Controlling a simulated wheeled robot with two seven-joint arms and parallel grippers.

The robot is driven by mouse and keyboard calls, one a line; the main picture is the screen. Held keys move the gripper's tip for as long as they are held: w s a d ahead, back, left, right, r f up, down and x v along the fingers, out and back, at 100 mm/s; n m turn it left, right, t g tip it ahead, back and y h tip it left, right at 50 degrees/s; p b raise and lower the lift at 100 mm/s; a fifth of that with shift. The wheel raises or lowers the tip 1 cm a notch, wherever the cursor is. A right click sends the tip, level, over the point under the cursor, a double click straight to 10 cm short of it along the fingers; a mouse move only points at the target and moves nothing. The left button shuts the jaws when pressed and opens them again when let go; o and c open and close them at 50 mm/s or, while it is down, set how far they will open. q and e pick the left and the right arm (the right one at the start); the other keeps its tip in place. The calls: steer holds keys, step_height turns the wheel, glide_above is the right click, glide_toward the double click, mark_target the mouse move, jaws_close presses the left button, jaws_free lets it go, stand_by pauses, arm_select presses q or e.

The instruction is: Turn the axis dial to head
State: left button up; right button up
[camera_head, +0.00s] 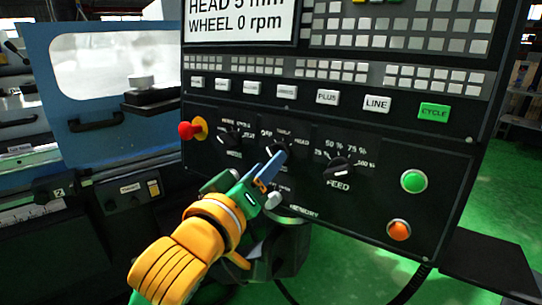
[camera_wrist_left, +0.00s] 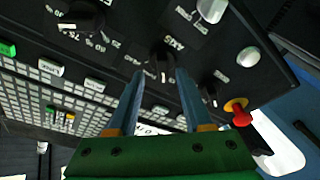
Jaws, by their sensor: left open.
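The black axis dial (camera_head: 277,148) is the middle knob on the control panel, with the HEAD label at its upper right. My left gripper (camera_head: 268,172) is just in front of it and partly hides its lower side. In the left wrist view the axis dial (camera_wrist_left: 161,61) lies beyond and between the two fingertips of my left gripper (camera_wrist_left: 160,76). The fingers are apart, with nothing clearly held. Whether they touch the knob, and which label it points to, I cannot tell. My right gripper is not in view.
The mode dial (camera_head: 229,137) and red emergency button (camera_head: 187,130) are left of the axis dial. The feed dial (camera_head: 340,172), green button (camera_head: 413,181) and orange button (camera_head: 399,230) are to its right. Key rows lie above.

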mark_target(270, 158)
arm_select(q)
steer(key=shift+x, duration=1.2)
steer(key=shift+w+f, duration=0.25)
steer(key=shift+w, duration=0.15)
steer(key=shift+s+r, duration=0.1)
steer(key=shift+s, duration=0.1)
jaws_close()
